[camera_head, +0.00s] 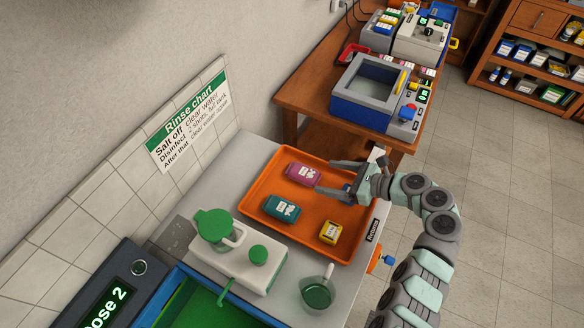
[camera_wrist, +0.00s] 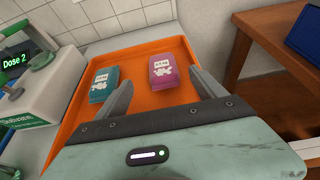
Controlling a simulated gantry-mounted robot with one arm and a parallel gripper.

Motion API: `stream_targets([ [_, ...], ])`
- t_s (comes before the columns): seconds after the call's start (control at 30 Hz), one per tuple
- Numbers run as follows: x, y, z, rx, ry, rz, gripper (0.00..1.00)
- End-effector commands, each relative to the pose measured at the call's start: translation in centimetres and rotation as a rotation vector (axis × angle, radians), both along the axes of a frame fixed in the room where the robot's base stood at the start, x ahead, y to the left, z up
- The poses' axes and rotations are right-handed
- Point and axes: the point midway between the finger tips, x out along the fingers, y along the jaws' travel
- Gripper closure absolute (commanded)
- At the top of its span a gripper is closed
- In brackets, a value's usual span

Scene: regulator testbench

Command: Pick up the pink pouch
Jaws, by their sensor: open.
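The pink pouch (camera_head: 302,173), with a white label, lies in the orange tray (camera_head: 268,180) near its far edge. In the wrist view the pink pouch (camera_wrist: 164,75) lies just beyond my fingers, nearer the right one. My gripper (camera_head: 325,178) is open and empty, reaching over the tray from the right. In the wrist view my gripper (camera_wrist: 158,92) shows its two fingers spread apart. A teal pouch (camera_head: 281,208) lies in the tray nearer the front; it also shows in the wrist view (camera_wrist: 104,84), beside the left finger.
A yellow pouch (camera_head: 330,232) lies in the tray's front right. A white dispenser with a green-lidded jug (camera_head: 216,229) and a measuring cup (camera_head: 317,293) stand in front of the tray. A wooden table (camera_head: 318,97) with machines is behind it.

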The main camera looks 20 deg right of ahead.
Motion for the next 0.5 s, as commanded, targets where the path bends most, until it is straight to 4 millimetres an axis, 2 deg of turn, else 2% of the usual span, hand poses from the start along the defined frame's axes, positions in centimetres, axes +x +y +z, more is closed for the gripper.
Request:
stream_targets([
  [0.23, 2.7, 2.6, -1.4, 0.003, 0.0, 0.005, 0.2],
  [0.5, 4.2, 3.8, -2.2, 0.0, 0.0, 0.004, 0.2],
])
